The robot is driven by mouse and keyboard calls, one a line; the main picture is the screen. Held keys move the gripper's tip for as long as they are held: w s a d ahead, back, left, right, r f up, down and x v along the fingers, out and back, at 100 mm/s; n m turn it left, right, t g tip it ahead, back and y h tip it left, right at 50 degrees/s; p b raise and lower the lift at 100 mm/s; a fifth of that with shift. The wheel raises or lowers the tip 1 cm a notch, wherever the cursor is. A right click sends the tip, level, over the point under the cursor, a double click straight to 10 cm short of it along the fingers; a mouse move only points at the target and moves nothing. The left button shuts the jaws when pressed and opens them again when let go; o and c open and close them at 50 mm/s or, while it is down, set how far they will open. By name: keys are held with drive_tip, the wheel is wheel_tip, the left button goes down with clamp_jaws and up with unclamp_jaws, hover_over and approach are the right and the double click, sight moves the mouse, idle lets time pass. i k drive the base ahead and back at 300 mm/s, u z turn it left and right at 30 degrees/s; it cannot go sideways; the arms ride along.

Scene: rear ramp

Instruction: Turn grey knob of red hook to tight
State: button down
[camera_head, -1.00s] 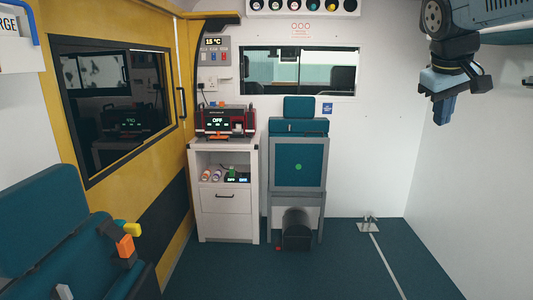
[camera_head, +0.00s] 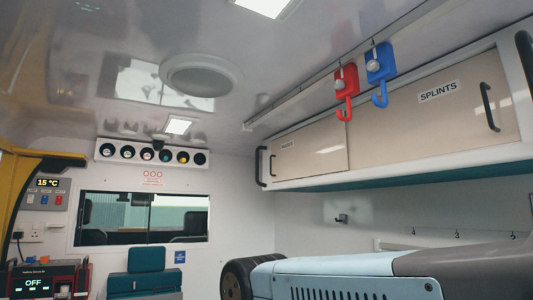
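The red hook (camera_head: 351,77) hangs from a ceiling rail at the upper right of the head view, its curved end pointing down. Its round grey knob (camera_head: 340,84) sits on the face of the hook's body. I cannot tell from here whether the knob is tight or loose. A blue hook (camera_head: 383,64) with its own grey knob (camera_head: 372,66) hangs on the same rail, just right of the red one. My gripper is out of view. Only part of my arm shows at the lower right, well below the hooks.
The rail (camera_head: 300,98) runs along the ceiling above overhead cabinets, one marked SPLINTS (camera_head: 455,100). A black handle (camera_head: 488,107) sticks out from that cabinet. A window (camera_head: 142,218) and a teal seat (camera_head: 146,259) are at the far wall. The space below the hooks looks free.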

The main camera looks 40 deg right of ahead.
sight(339, 84)
drive_tip(key=z, duration=0.9)
drive_tip(key=k, duration=1.25)
drive_tip(key=z, duration=0.3)
drive_tip(key=i, duration=1)
drive_tip(key=z, duration=0.25)
